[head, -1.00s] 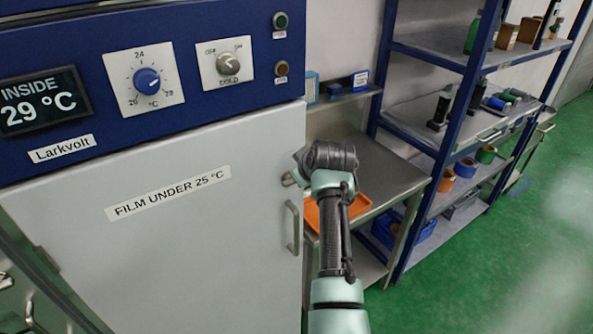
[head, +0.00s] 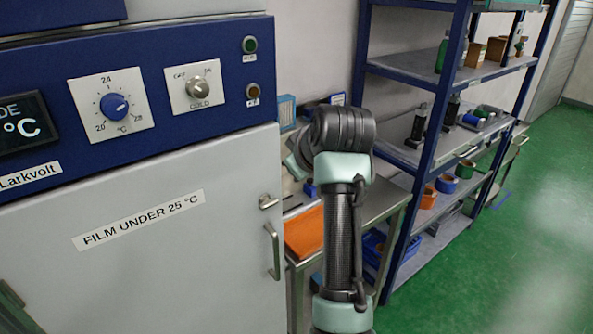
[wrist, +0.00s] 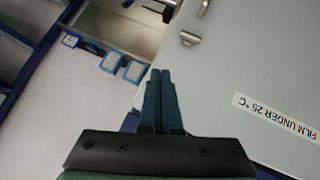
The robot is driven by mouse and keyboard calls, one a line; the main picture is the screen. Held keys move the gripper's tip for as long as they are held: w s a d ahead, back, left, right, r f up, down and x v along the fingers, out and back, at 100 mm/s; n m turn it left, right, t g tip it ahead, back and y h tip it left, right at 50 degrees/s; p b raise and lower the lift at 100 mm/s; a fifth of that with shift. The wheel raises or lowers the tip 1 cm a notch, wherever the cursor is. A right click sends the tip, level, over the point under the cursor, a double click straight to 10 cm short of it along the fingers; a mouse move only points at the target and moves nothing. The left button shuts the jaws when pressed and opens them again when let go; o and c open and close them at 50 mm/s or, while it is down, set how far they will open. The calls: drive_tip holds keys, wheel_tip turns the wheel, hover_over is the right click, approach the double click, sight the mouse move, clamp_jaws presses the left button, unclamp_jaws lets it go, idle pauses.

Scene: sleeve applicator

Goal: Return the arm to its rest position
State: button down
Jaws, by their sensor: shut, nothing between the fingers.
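My arm (head: 340,230) rises from the bottom of the head view, its dark wrist joint in front of the steel side table. My gripper (wrist: 160,72) shows in the wrist view with its two dark fingers together and nothing between them. In the head view the gripper itself is hidden behind the arm. The cabinet door (head: 150,270) is closed, with a label reading "FILM UNDER 25 °C" (head: 140,220) and a handle (head: 272,252). The wrist view shows the same label (wrist: 276,116) beyond the fingers.
The cabinet's blue panel carries a blue dial (head: 114,105) and a silver knob (head: 197,88). An orange tray (head: 304,232) lies on the side table. A blue-framed shelf rack (head: 440,110) with tape rolls and bottles stands to the right. Green floor (head: 520,240) is open at right.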

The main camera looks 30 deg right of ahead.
idle(0.6)
drive_tip(key=s+a+r+m+t+h+b, duration=0.1)
drive_tip(key=a+r+t+b, duration=0.3)
drive_tip(key=a+r+t, duration=0.95)
drive_tip(key=s+a+r+m+t+y+b, duration=0.1)
drive_tip(key=s+a+r+t+y+b, duration=0.1)
drive_tip(key=s+a+r, duration=1.2)
drive_tip(key=s+a+t+y, duration=0.1)
drive_tip(key=s+t, duration=0.1)
drive_tip(key=s, duration=0.2)
drive_tip(key=shift+r+m+t, duration=0.2)
drive_tip(key=shift+m+t, duration=0.1)
drive_tip(key=shift+t, duration=0.05)
